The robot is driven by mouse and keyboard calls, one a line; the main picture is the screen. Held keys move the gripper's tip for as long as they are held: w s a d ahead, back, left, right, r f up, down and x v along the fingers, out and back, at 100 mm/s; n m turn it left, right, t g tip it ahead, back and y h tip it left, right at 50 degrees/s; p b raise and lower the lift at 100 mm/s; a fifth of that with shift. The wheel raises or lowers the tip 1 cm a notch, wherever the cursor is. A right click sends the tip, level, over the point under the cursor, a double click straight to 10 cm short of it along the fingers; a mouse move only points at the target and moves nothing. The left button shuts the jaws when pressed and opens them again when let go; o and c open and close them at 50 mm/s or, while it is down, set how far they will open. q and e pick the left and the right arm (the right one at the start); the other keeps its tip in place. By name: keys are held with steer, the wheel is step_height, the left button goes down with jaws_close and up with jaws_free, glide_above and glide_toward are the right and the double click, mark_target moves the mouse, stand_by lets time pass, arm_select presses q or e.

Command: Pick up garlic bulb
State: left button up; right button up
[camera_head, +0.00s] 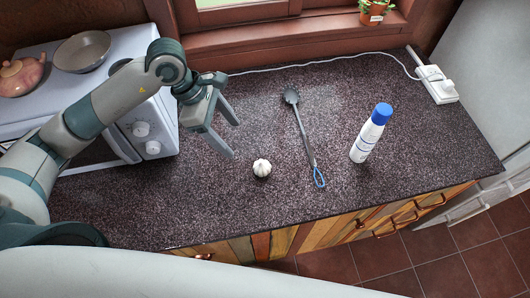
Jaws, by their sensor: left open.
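The garlic bulb (262,168) is small, white and round, and rests on the dark speckled countertop (240,205) near the front middle. My left gripper (234,139) is open and empty. In the picture its fingertips are above and to the left of the garlic bulb, apart from it. They look raised over the counter. My right gripper is not in view.
A ladle (302,133) lies right of the garlic. Further right stands a white bottle with a blue cap (372,133). A white stove (150,125) with a pan (81,51) and a teapot (20,76) is at left. A power strip (438,86) lies at back right.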

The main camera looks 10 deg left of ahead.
arm_select(q)
steer(key=b, duration=0.3)
glide_toward(258, 164)
steer(key=x, duration=0.4)
steer(key=shift+w+a+f, duration=0.15)
steer(key=shift+a+f, duration=0.2)
steer(key=shift+d+f, duration=0.25)
steer(key=shift+f, duration=0.15)
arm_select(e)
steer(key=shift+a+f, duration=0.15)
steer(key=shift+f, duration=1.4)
arm_select(q)
steer(key=shift+f, duration=0.1)
steer(key=shift+d+b+x, duration=0.15)
steer(key=shift+b+x, duration=0.2)
steer(key=shift+x, duration=0.9)
steer(key=shift+d+b+x, duration=0.2)
steer(key=shift+b+x, duration=0.15)
steer(key=shift+x, duration=0.9)
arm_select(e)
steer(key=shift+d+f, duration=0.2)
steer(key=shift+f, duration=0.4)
arm_select(q)
steer(key=shift+c, duration=0.3)
